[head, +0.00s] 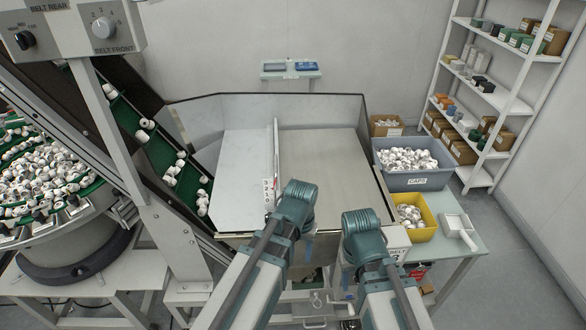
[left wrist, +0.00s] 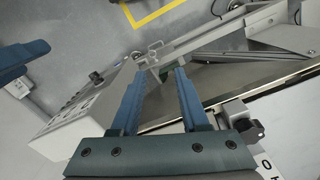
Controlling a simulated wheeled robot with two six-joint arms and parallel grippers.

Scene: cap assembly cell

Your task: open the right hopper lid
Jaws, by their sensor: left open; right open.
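The hopper (head: 345,105) stands in the middle of the head view, with a thin upright divider between its two sides. A flat grey-beige panel, apparently the right lid (head: 322,160), lies across the right side. My left gripper (head: 298,205) is at the hopper's front edge by the divider; its fingers are hidden there. In the left wrist view my left gripper (left wrist: 159,72) is open and empty, its fingertips near a small metal bracket (left wrist: 150,55) beside the hopper's edge. My right gripper (head: 363,222) is at the front right corner, its fingers hidden in the head view.
A grey bin of caps (head: 415,181) and a yellow bin (head: 428,232) stand right of the hopper. A white scoop (head: 458,228) lies beside them. A green conveyor (head: 160,150) rises at left. A control box (left wrist: 72,118) sits near my left gripper.

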